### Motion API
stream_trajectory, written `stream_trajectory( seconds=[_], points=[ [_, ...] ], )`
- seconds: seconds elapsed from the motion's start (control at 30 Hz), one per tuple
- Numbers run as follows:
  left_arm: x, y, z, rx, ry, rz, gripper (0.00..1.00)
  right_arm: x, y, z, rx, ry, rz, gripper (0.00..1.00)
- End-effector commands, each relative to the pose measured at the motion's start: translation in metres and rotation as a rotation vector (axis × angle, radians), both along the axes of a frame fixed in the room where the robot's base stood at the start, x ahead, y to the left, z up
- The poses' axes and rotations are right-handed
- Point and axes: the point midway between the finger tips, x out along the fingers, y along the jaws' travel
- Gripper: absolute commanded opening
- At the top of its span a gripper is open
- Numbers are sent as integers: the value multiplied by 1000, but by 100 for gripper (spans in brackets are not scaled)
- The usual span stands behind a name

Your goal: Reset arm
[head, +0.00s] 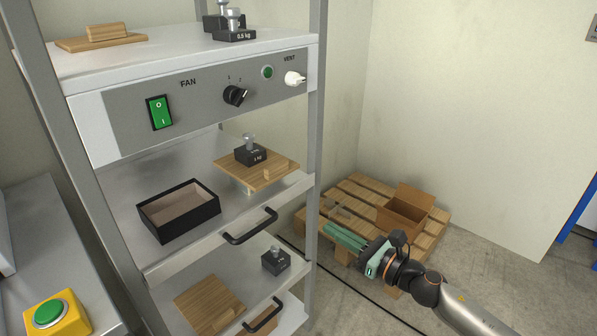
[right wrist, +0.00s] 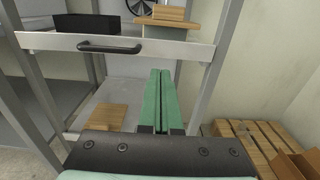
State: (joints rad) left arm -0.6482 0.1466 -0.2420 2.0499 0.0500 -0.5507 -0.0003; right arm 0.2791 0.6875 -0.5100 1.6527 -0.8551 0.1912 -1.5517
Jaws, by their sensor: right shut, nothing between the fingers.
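My right gripper (head: 328,231) reaches in from the lower right of the head view, in front of the pallet and to the right of the rack. Its green fingers are shut together with nothing between them, and they also show in the right wrist view (right wrist: 160,74). They point toward the rack's right side and touch nothing that I can see. My left gripper is not in view.
The rack's upper drawer (head: 160,262) holds a black-rimmed box (head: 180,222) and a wooden board (head: 280,170) bearing a weight. The lower drawer holds a weight (head: 276,260) and a board (head: 205,300). A pallet (head: 345,193) carries an open carton (head: 403,218).

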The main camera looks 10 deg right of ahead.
Motion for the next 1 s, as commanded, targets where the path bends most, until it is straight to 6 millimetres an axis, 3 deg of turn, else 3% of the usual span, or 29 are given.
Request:
stream_trajectory(
  seconds=[0.13, 0.27, 0.5, 0.6, 0.8, 0.83, 0.9, 0.93, 1.0],
  points=[
    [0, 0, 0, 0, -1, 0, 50, -11, 8, -14, 169, 114, -31, 0],
    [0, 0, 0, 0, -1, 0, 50, -37, 17, -47, 598, 401, -131, 0],
    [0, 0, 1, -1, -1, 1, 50, -121, 21, -137, 1625, 1032, -493, 0],
    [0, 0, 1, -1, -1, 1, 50, -160, 23, -169, 1985, 1205, -667, 0],
    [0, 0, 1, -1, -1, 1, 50, -236, 33, -212, 2580, 1391, -1020, 0],
    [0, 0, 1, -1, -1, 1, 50, -247, 35, -217, -2573, -1356, 1040, 0],
    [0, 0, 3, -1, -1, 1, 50, -272, 40, -222, -2420, -1207, 1024, 0],
    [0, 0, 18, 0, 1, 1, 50, -266, 37, -207, -2447, -1222, 1023, 0],
    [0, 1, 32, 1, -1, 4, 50, -266, 34, -194, -2459, -1221, 1024, 0]
  ],
)
